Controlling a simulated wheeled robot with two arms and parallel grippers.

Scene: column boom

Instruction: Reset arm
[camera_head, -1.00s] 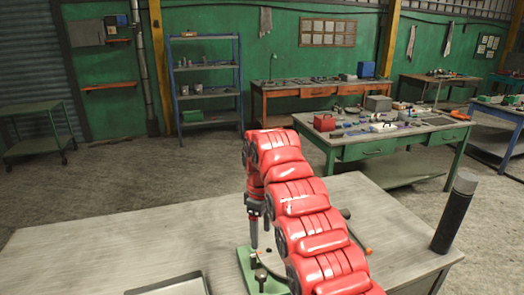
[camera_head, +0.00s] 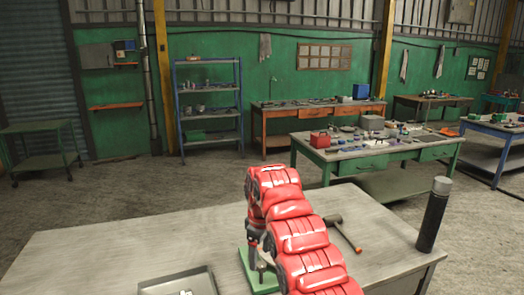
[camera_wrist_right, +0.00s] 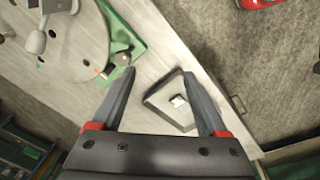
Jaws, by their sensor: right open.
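My right arm (camera_head: 300,235), red and jointed, reaches over the workbench in the head view. Its gripper is mostly hidden behind the arm links there. In the right wrist view the right gripper (camera_wrist_right: 158,73) is open, with nothing between its dark fingers. Beyond the fingers are the workbench top (camera_wrist_right: 165,50) and a grey tray (camera_wrist_right: 151,101) with a small white piece (camera_wrist_right: 179,101) in it. My left gripper is in neither view.
A green plate (camera_head: 262,284) lies beside the arm, and the tray (camera_head: 207,272) is left of it. A hammer (camera_head: 345,235) lies right of the arm. A dark cylinder (camera_head: 432,217) stands at the right edge. The bench's left side is clear.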

